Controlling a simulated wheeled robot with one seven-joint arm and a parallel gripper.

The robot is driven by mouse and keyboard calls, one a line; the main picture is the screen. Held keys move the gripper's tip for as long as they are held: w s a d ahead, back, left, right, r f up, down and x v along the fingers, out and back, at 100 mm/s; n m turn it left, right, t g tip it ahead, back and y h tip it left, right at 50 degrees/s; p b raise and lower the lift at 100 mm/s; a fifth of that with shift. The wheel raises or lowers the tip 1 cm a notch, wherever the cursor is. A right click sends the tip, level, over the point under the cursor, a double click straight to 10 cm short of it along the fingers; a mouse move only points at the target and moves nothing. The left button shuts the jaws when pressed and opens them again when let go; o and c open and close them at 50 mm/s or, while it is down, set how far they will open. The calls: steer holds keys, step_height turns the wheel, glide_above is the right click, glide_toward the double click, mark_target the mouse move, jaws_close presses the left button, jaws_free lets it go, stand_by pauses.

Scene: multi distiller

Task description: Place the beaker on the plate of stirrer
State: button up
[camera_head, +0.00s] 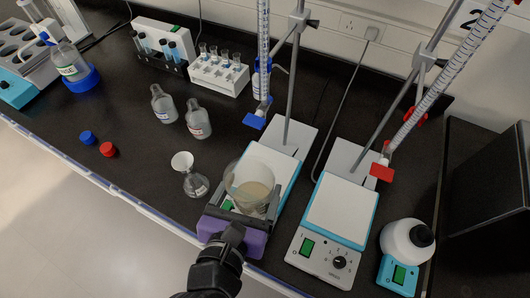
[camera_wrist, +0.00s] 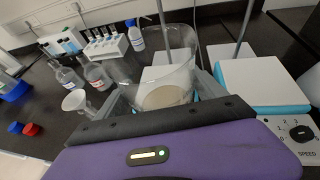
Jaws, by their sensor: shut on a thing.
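A clear glass beaker (camera_head: 252,187) with pale contents is held upright by my gripper (camera_head: 249,205), whose dark fingers close on its sides. The beaker also shows in the wrist view (camera_wrist: 165,62), in front of my purple gripper body. In the head view it overlaps the white plate of the left stirrer (camera_head: 281,166). I cannot tell whether its base touches that plate. My gripper hides the left stirrer's front. The right stirrer's plate (camera_head: 342,208) is bare, and it shows at the right of the wrist view (camera_wrist: 258,82).
Burettes on stands rise behind both stirrers, with blue (camera_head: 255,121) and red (camera_head: 381,172) valves. A flask with a funnel (camera_head: 190,178) stands close left of the beaker. A round-topped device (camera_head: 405,243) is at the right. Bottles and racks stand at the back left.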

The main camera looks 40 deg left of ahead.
steer(key=shift+r+p+x, duration=0.2)
steer(key=shift+p+x, duration=0.1)
steer(key=shift+x, duration=2.35)
steer(key=shift+r+p+x, duration=0.15)
steer(key=shift+p+x, duration=0.15)
steer(key=shift+x, duration=2.35)
steer(key=shift+w, duration=0.1)
steer(key=o, duration=1.6)
steer(key=shift+f, duration=0.15)
steer(key=shift+o, duration=0.2)
steer(key=v, duration=1.2)
steer(key=shift+b, duration=0.3)
